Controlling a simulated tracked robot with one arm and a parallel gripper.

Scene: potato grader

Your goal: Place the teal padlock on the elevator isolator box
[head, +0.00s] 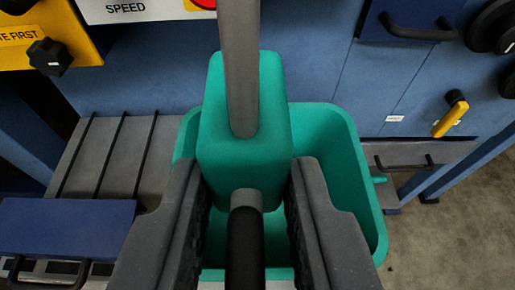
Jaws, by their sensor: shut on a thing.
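My gripper (246,172) is in the lower middle of the head view, shut on the teal padlock (240,110). One dark finger lies on each side of the teal body. A grey bar, which looks like the shackle, rises from the padlock past the top edge. A grey and black rod runs down from its lower end. No box in view is readably marked as the elevator isolator. A yellow box (85,38) at the upper left has a black knob and a partly cut-off label ending "TE FIRST".
A teal tub (345,160) lies below and behind the padlock. Grey slatted steps (105,155) and a dark blue panel (65,228) are at the left. Blue machine panels (310,55) stand behind; a yellow lever (450,119) is at the right. Bare floor shows at the lower right.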

